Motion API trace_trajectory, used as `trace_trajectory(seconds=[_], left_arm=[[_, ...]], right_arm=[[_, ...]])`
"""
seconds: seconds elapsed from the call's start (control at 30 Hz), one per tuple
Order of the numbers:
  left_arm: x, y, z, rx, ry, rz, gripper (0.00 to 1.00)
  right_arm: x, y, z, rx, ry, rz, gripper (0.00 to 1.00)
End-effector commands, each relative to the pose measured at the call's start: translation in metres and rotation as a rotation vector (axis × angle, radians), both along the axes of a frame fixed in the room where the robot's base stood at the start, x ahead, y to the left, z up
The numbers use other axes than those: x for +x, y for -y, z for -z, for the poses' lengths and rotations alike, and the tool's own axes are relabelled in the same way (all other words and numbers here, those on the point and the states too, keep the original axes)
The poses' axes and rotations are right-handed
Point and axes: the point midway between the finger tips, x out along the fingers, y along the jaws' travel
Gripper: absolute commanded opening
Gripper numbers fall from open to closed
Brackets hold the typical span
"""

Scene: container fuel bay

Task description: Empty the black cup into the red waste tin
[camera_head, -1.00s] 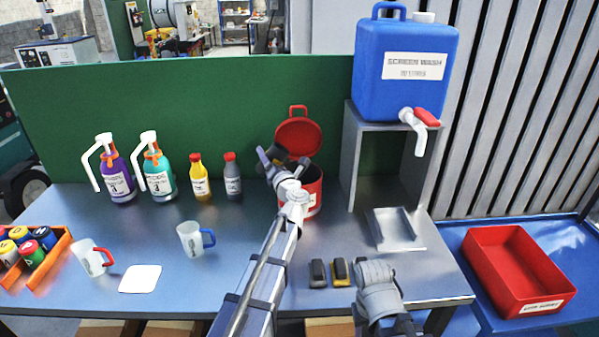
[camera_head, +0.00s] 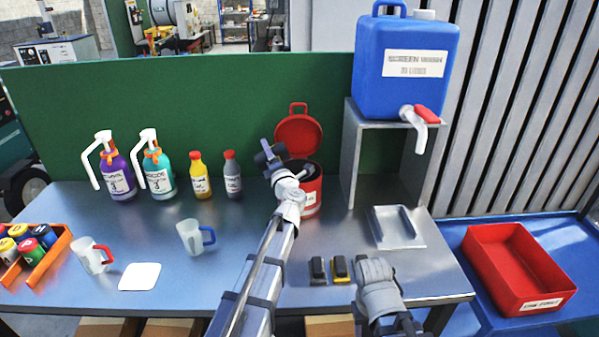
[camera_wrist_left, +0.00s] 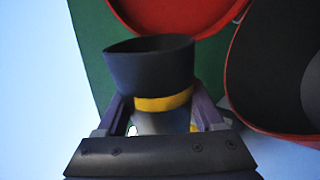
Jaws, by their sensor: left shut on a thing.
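My left gripper (camera_head: 270,160) is shut on the black cup (camera_wrist_left: 150,70), which has a yellow band and sits between the two fingers in the left wrist view. In the head view the cup is small and dark, and its tilt is hard to tell. The gripper is just left of the mouth of the red waste tin (camera_head: 313,203), slightly above it. The tin's round red lid (camera_head: 298,136) stands open behind it. In the wrist view the tin's rim (camera_wrist_left: 234,85) is to the right of the cup. My right gripper (camera_head: 380,290) is low in the head view, its fingers not clear.
A blue container (camera_head: 405,70) with a tap stands on a grey stand right of the tin. Two bottles (camera_head: 200,180) are to the left. A metal tray (camera_head: 398,230) is at right.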

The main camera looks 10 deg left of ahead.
Motion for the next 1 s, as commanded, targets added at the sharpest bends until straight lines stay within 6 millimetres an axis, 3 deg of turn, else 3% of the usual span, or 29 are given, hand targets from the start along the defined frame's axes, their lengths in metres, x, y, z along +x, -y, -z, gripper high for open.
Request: trace_trajectory(seconds=[1.0], left_arm=[[0.008, 0.014, -0.006, 0.158, -0.095, 0.0, 0.08]], right_arm=[[0.0, 0.0, -0.004, 0.0, 0.0, 0.0, 0.5]])
